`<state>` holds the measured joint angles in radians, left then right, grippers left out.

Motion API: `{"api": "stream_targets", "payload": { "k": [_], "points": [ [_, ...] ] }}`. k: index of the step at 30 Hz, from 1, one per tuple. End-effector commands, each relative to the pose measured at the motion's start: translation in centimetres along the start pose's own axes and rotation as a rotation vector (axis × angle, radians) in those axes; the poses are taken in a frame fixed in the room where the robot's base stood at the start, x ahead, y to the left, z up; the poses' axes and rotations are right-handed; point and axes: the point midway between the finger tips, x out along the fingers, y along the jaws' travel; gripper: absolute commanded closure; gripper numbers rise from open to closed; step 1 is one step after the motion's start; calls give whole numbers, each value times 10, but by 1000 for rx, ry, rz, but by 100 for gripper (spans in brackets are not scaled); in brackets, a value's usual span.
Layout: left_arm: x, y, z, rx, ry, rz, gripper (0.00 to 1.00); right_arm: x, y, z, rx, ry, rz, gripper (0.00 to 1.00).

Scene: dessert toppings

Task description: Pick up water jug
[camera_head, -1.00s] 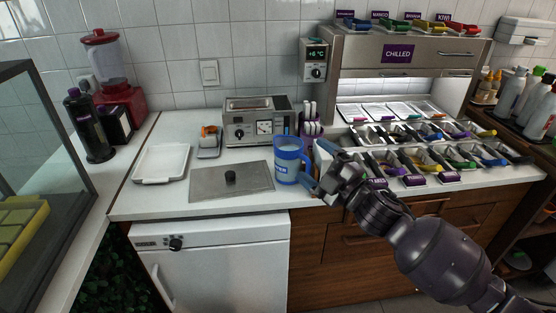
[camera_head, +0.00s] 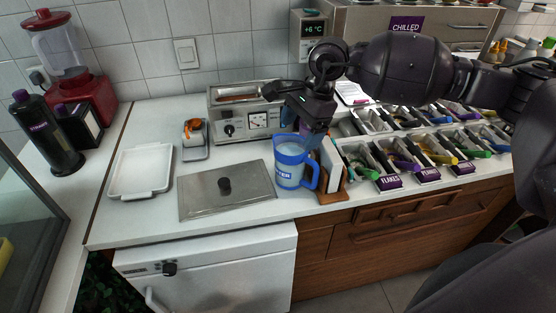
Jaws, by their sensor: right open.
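The blue water jug (camera_head: 289,166) stands upright on the white counter, right of the steel lid plate. It has a white label and its blue handle faces right. My right gripper (camera_head: 296,120) is open and points down just above and behind the jug's rim, its arm coming in from the right. Whether a finger touches the jug I cannot tell. My left gripper does not show.
The steel lid (camera_head: 226,191) with a black knob lies left of the jug. A wooden holder (camera_head: 331,186) is close on the right, then topping bins (camera_head: 388,182). A white tray (camera_head: 141,170) lies at left.

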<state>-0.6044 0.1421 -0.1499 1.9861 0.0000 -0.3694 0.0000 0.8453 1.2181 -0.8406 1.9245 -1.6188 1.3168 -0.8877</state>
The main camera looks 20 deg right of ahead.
Motion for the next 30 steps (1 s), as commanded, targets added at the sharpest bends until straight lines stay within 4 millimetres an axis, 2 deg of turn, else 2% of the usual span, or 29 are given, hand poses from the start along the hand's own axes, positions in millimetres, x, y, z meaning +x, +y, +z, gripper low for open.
{"api": "stream_targets", "payload": {
  "k": [3,7,14,24,30],
  "points": [
    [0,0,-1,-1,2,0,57,-2,8,-26,-115,157,64,16],
    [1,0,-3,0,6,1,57,-6,17,-40,-201,240,135,16],
    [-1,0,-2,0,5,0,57,1,21,-44,-252,244,161,16],
    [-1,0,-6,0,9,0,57,43,26,-54,-250,242,159,16],
    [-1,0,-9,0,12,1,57,54,27,-55,-250,241,159,16]
  ]
}}
